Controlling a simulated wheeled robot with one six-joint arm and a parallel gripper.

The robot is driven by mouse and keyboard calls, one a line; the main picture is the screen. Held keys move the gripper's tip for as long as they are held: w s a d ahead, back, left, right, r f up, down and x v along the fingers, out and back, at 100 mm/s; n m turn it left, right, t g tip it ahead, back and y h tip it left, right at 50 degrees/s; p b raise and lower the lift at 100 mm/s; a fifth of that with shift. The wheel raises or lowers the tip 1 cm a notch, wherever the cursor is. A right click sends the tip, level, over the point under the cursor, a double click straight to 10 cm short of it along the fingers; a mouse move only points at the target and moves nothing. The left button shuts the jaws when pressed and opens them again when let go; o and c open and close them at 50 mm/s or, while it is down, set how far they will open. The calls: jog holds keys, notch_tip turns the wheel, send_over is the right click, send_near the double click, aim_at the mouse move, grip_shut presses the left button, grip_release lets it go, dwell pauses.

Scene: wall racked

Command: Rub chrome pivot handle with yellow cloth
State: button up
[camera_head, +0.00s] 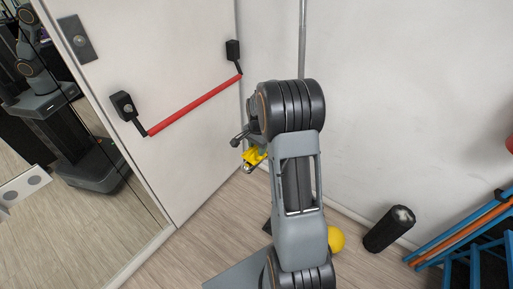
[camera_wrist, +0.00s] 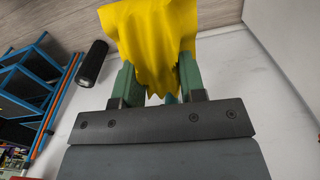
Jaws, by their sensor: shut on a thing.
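The yellow cloth (camera_wrist: 150,32) is held between the two green fingers of my gripper (camera_wrist: 160,78) in the wrist view. It fans out past the fingertips and hangs in folds. In the head view the cloth (camera_head: 253,158) shows as a small yellow patch left of my arm, in front of the wall near the door. My gripper is shut on it and is mostly hidden behind my arm there. I cannot make out the chrome pivot handle for sure in either view; the cloth and my arm cover part of the scene.
A white door (camera_head: 160,65) with a red push bar (camera_head: 195,104) stands at left, beside a mirror (camera_head: 75,150). A black roller (camera_head: 389,229), a yellow ball (camera_head: 336,239) and a blue rack (camera_head: 470,235) are at lower right. The wood floor (camera_head: 180,262) is clear at lower left.

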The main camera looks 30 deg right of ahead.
aim_at(249, 157)
jog(key=shift+w+d+r, duration=0.1)
jog(key=shift+d+r, duration=0.1)
jog(key=shift+r, duration=0.05)
jog(key=shift+s+a, duration=0.25)
jog(key=shift+a, duration=0.2)
jog(key=shift+s+a+f+b, duration=0.15)
jog(key=shift+s+a, duration=0.2)
jog(key=shift+a, duration=0.45)
jog(key=shift+s+a+f+b, duration=0.1)
jog(key=shift+s+a+b, duration=0.15)
jog(key=shift+a, duration=0.6)
jog(key=shift+s+a+f+b, duration=0.15)
jog(key=shift+s+a, duration=0.25)
jog(key=shift+a, duration=0.4)
jog(key=shift+d, duration=0.15)
jog(key=shift+w+d+r, duration=0.1)
jog(key=shift+w+d, duration=0.25)
jog(key=shift+d, duration=0.4)
jog(key=shift+w+d+r, duration=0.1)
jog(key=shift+w+d, duration=0.2)
jog(key=shift+d, duration=0.4)
jog(key=shift+w+d+f, duration=0.1)
jog(key=shift+w+d, duration=0.15)
jog(key=shift+d, duration=0.35)
jog(key=shift+w+d, duration=0.2)
jog(key=shift+d, duration=0.45)
jog(key=shift+w+d, duration=0.1)
jog(key=shift+d, duration=0.05)
